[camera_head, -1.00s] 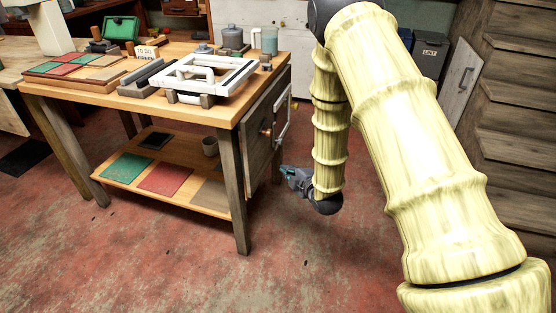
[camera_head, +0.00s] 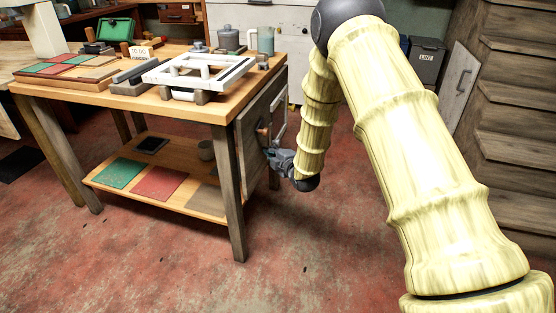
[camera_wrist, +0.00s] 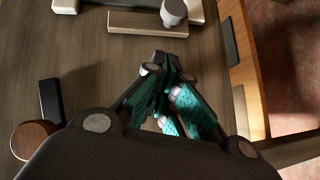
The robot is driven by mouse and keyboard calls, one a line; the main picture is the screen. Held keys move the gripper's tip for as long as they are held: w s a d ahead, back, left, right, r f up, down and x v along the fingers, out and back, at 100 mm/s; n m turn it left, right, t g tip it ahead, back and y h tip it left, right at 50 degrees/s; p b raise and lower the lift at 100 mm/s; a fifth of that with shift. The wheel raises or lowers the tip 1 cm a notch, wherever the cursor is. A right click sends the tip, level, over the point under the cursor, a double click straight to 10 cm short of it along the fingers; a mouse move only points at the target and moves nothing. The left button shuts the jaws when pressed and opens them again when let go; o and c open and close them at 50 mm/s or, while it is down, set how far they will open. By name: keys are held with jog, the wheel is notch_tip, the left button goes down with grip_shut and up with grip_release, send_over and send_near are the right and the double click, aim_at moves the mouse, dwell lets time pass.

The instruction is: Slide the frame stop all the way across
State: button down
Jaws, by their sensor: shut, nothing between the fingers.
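A grey wooden panel (camera_head: 250,140) covers the right side of the workbench. It carries a round wooden knob (camera_head: 263,132) and a pale rail-like fitting (camera_head: 281,118). In the wrist view the panel (camera_wrist: 90,75) fills much of the picture, with the wooden knob (camera_wrist: 35,140) at lower left beside a dark bar. A pale bar with a grey round knob (camera_wrist: 172,12) is at the top. I cannot tell for sure which fitting is the frame stop. My gripper (camera_head: 272,153), with teal fingers (camera_wrist: 166,66), is shut and empty in front of the panel, below the grey knob.
The workbench top (camera_head: 190,106) holds a white frame (camera_head: 200,70) and several tools. Its lower shelf (camera_head: 180,200) holds coloured sheets and a cup. The wrist view shows a wooden edge (camera_wrist: 247,70) at right. Open red floor lies in front; a dark bin (camera_head: 425,62) stands behind.

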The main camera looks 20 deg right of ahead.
aim_at(272, 139)
jog(key=w+d, duration=0.1)
jog(key=w+d+f+b, duration=0.1)
jog(key=w, duration=0.1)
jog(key=shift+w+d, duration=0.1)
jog(key=shift+w, duration=0.05)
jog(key=shift+w, duration=0.1)
jog(key=shift+w+d, duration=0.7)
jog(key=shift+w, duration=0.25)
jog(key=shift+w+d+r, duration=0.1)
